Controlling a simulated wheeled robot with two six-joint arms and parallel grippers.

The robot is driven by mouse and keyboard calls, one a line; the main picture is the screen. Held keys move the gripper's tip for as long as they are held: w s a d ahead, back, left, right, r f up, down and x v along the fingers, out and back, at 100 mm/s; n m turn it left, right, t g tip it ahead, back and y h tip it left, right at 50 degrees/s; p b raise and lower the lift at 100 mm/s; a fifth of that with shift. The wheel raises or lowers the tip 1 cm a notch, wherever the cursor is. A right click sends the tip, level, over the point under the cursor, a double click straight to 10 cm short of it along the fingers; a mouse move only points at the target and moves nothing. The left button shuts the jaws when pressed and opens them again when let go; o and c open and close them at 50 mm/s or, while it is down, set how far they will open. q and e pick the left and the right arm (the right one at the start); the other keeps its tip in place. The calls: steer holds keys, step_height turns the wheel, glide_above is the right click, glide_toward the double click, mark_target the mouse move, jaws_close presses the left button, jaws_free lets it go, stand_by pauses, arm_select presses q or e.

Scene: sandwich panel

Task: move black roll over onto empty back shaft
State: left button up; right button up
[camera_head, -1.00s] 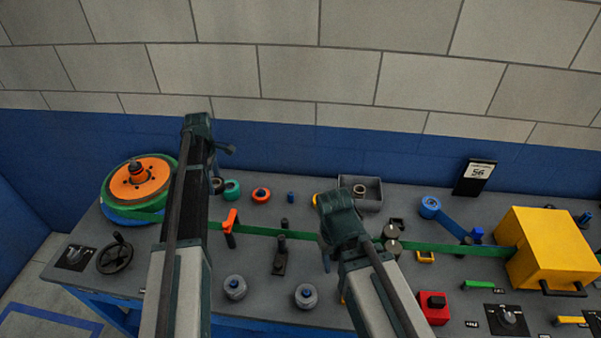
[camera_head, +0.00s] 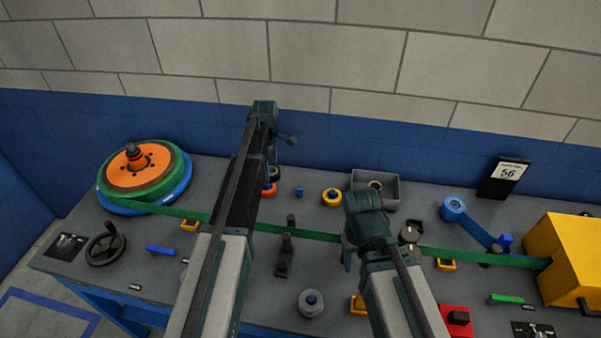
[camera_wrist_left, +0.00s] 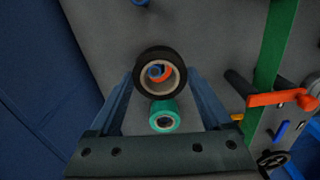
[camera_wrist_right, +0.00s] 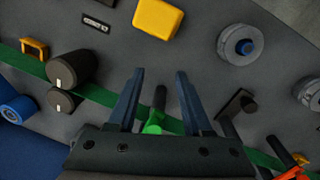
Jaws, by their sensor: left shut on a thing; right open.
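The black roll (camera_wrist_left: 158,53) with a pale core sits between the fingers of my left gripper (camera_wrist_left: 160,78), which is shut on it. In the head view the black roll (camera_head: 275,171) is raised above the orange roll (camera_head: 270,190), partly behind my left arm. Through its hole the left wrist view shows orange and a blue shaft end. The empty blue back shaft (camera_head: 299,192) stands just right of the orange roll. A teal roll (camera_wrist_left: 164,117) sits beside the black roll in the left wrist view. My right gripper (camera_wrist_right: 160,74) is open and empty over the panel.
A yellow roll (camera_head: 331,197) and a grey bin (camera_head: 388,186) stand right of the blue shaft. The green strip (camera_head: 325,236) crosses the table. A dark upright post (camera_head: 287,245) stands in front, and the large green and orange reel (camera_head: 143,174) is at left.

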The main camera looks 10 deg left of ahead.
arm_select(q)
steer(key=m, duration=0.2)
glide_above(299, 187)
steer(key=shift+d+f+b, duration=0.1)
steer(key=shift+f+b, duration=0.25)
steer(key=shift+f, duration=0.15)
steer(key=shift+f+n+b, duration=0.3)
steer(key=shift+f+b, duration=1.2)
steer(key=shift+f, duration=0.05)
arm_select(e)
steer(key=shift+f, duration=2)
arm_select(q)
steer(key=shift+f, duration=0.1)
arm_select(e)
steer(key=shift+f, duration=0.15)
arm_select(q)
steer(key=shift+f+b, duration=0.75)
steer(key=shift+b, duration=0.15)
arm_select(e)
steer(key=shift+f, duration=0.7)
arm_select(q)
steer(key=shift+f, duration=0.15)
arm_select(e)
steer(key=shift+f, duration=0.15)
arm_select(q)
steer(key=shift+f+b, duration=1.6)
steer(key=shift+b, duration=0.15)
arm_select(e)
steer(key=shift+f, duration=1.65)
